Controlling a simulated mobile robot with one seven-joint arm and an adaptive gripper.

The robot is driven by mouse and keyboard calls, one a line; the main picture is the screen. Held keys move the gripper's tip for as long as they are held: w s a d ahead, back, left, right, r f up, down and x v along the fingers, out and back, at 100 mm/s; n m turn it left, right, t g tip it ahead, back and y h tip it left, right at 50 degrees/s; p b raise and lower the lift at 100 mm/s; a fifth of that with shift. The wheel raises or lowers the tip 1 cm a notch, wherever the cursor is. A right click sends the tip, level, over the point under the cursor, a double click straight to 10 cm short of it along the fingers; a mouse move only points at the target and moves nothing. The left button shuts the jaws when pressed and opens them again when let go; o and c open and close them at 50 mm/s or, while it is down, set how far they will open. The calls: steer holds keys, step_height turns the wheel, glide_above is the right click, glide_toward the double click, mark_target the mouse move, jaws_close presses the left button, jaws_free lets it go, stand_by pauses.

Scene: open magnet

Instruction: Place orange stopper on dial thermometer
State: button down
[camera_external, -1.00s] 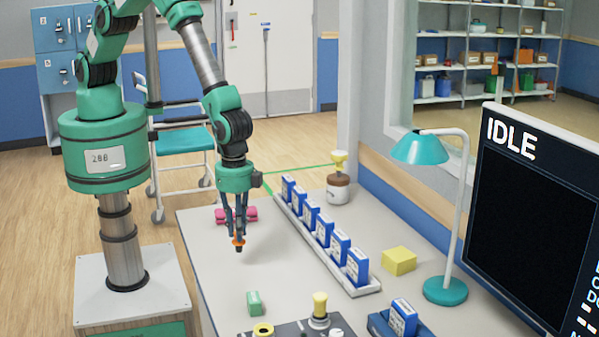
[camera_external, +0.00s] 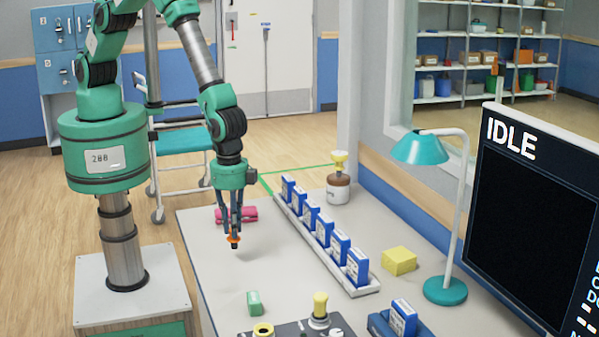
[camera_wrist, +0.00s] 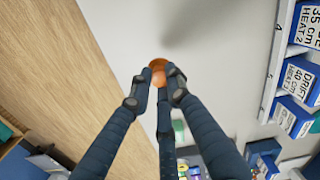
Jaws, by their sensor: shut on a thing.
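The orange stopper (camera_external: 233,239) is held in the fingertips of my gripper (camera_external: 234,232), above the bare left part of the table. A dark tip hangs below its orange part. In the wrist view the orange stopper (camera_wrist: 158,64) shows between the closed fingertips (camera_wrist: 157,82), with pale tabletop under it. I cannot make out a dial thermometer for sure in either view.
A pink object (camera_external: 240,213) lies behind my gripper. A white rack (camera_external: 362,291) of blue boxes runs along the table to the right. A brown-and-white jar (camera_external: 338,190), green block (camera_external: 254,303), yellow block (camera_external: 399,261) and teal lamp (camera_external: 445,290) stand around it.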

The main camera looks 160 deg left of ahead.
steer(key=s+a+r+n+p, duration=0.1)
steer(key=s+a+r+p, duration=0.1)
steer(key=s+a+r, duration=0.45)
steer(key=s+a+r+p, duration=0.2)
steer(key=s+a+r, duration=0.1)
steer(key=s+a, duration=0.65)
steer(key=s+a+r+p, duration=0.1)
steer(key=s+a+r, duration=0.2)
steer(key=s, duration=0.3)
steer(key=s+a+r+p, duration=0.1)
steer(key=s+a+r, duration=0.1)
steer(key=s+a, duration=0.4)
steer(key=s+a+r+n+p, duration=0.1)
steer(key=s+a+r, duration=0.2)
steer(key=s+a, duration=0.2)
steer(key=shift+s+r, duration=0.3)
steer(key=shift+s, duration=0.8)
steer(key=shift+w+a, duration=0.1)
steer(key=p, duration=0.2)
glide_above(339, 153)
steer(key=shift+f, duration=0.8)
steer(key=shift+f, duration=0.1)
steer(key=shift+f+p, duration=0.35)
steer(key=shift+f, duration=1.25)
